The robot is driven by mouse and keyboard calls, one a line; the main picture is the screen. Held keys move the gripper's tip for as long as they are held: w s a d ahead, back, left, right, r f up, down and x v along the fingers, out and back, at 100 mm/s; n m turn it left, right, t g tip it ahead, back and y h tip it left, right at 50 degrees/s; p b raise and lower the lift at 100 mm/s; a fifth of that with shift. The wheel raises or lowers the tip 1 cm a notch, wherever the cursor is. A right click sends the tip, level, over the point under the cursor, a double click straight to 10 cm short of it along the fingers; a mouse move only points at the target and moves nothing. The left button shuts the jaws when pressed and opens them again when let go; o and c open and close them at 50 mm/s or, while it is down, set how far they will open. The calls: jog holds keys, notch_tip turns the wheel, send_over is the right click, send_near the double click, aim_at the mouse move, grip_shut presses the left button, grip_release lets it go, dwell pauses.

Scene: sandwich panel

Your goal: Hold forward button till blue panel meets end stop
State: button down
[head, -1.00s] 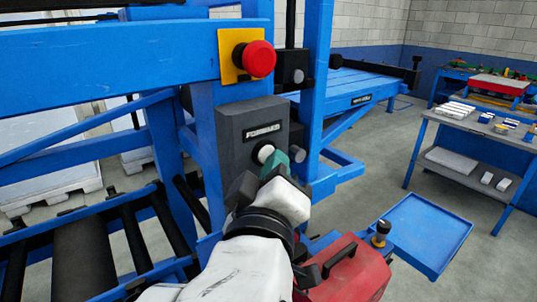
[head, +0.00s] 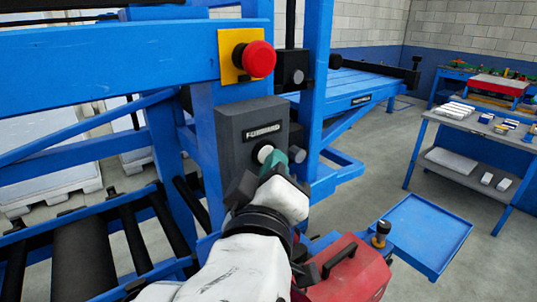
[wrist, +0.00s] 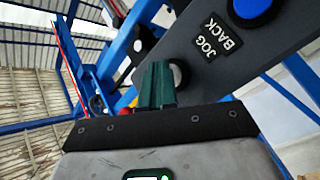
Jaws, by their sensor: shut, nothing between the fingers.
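A dark grey control box (head: 235,125) labelled FORWARD is mounted on the blue frame. Below the label is a pale round forward button (head: 264,153) in a dark ring. My gripper (head: 272,162) is shut and empty, its green fingertips right at the button's lower right edge and partly covering it. In the wrist view the shut green fingers (wrist: 155,85) point at the box, next to a round button (wrist: 179,74). I cannot tell whether they press it. No blue panel or end stop can be clearly made out.
A red emergency button (head: 260,58) on a yellow plate sits above the box. A blue button (wrist: 252,8) labelled JOG BACK shows in the wrist view. Below are a red toolbox (head: 350,270) and blue tray (head: 425,235). Rollers lie left; a workbench (head: 470,127) stands right.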

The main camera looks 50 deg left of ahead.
dwell(0.7)
jog(key=shift+s+d+p, duration=0.1)
jog(key=shift+d+p, duration=0.25)
jog(key=shift+d, duration=0.4)
jog(key=d+p, duration=0.2)
jog(key=d, duration=0.3)
jog(key=shift+s, duration=0.15)
dwell(1.0)
